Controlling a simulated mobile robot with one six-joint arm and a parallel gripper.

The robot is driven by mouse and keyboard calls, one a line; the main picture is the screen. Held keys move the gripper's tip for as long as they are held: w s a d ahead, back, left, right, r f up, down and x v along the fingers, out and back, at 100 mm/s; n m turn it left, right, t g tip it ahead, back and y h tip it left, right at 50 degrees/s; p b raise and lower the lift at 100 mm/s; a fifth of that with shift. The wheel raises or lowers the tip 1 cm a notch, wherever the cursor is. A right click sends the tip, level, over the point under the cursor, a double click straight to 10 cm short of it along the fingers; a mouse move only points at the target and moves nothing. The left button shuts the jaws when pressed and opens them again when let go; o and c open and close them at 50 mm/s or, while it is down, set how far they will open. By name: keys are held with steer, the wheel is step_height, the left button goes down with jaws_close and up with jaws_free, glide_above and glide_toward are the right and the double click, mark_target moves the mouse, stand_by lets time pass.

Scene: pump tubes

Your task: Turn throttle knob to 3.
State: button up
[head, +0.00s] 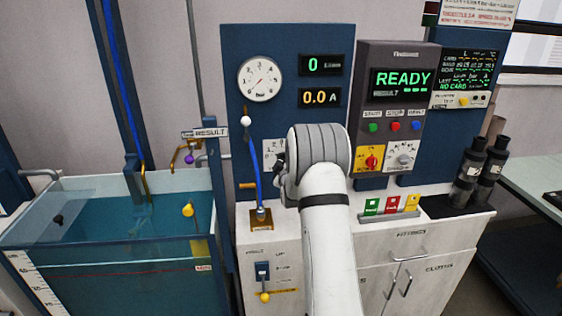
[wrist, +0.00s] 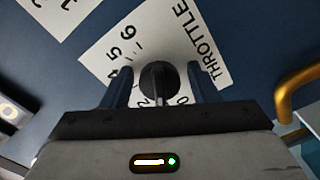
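The black throttle knob (wrist: 158,82) shows in the wrist view on a white plate marked THROTTLE (wrist: 203,50). The digits 4, 5 and 6 show beside it; some lower digits are partly covered by the knob and my gripper. Which digit the knob points to I cannot tell. My gripper (wrist: 159,70) is open, its two blue fingers on either side of the knob with a visible gap at each side. In the head view the throttle plate (head: 270,148) shows only in part, and my arm hides the knob.
A round gauge (head: 261,79) sits above the plate, with green and amber displays to its right. A blue-handled lever (head: 254,165) stands left of my gripper. The READY console (head: 402,83) is to the right. A water tank (head: 110,240) is at the left.

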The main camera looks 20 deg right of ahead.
steer(key=c, duration=0.7)
steer(key=shift+a+f, duration=0.1)
steer(key=shift+a, duration=0.3)
steer(key=shift+c, duration=0.6)
steer(key=shift+s+d, duration=0.1)
steer(key=shift+d, duration=0.2)
steer(key=shift+d+b, duration=0.1)
steer(key=shift+b, duration=0.35)
